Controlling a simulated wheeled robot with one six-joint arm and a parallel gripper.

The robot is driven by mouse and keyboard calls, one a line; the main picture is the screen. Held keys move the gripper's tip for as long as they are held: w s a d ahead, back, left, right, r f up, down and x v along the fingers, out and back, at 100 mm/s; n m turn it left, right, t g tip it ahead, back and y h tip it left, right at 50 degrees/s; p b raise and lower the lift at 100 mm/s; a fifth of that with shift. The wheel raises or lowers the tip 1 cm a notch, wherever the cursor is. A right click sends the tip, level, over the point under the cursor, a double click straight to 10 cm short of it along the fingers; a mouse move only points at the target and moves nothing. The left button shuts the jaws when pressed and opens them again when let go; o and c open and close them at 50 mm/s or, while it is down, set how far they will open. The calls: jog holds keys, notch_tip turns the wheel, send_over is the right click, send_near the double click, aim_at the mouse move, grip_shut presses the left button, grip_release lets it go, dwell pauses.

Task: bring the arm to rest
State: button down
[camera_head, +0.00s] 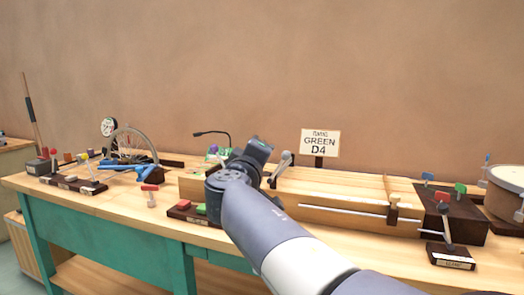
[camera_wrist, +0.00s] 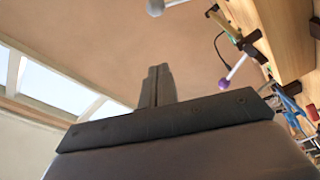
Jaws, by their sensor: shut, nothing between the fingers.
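My arm reaches up from the bottom right of the head view, in front of the workbench (camera_head: 130,208). Its wrist is above the bench near the middle, and the fingers are hard to make out there. In the wrist view my gripper (camera_wrist: 157,72) shows as two dark fingers pressed together with nothing between them. It points toward the bare wall, clear of the bench things, which lie at the right of that view.
A sign reading "GREEN D4" (camera_head: 320,143) stands behind a long wooden box (camera_head: 330,215). A bicycle wheel (camera_head: 128,146) and blue tools are at the left. A dark block (camera_head: 455,212) with coloured pieces and a drum (camera_head: 507,195) are at the right.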

dwell(0.3)
jog(key=w+d+f, duration=0.1)
jog(key=w+d, duration=0.3)
jog(key=w, duration=0.4)
jog(key=shift+w+d+b, duration=0.15)
jog(key=shift+d+b, duration=0.05)
jog(key=shift+b, duration=0.15)
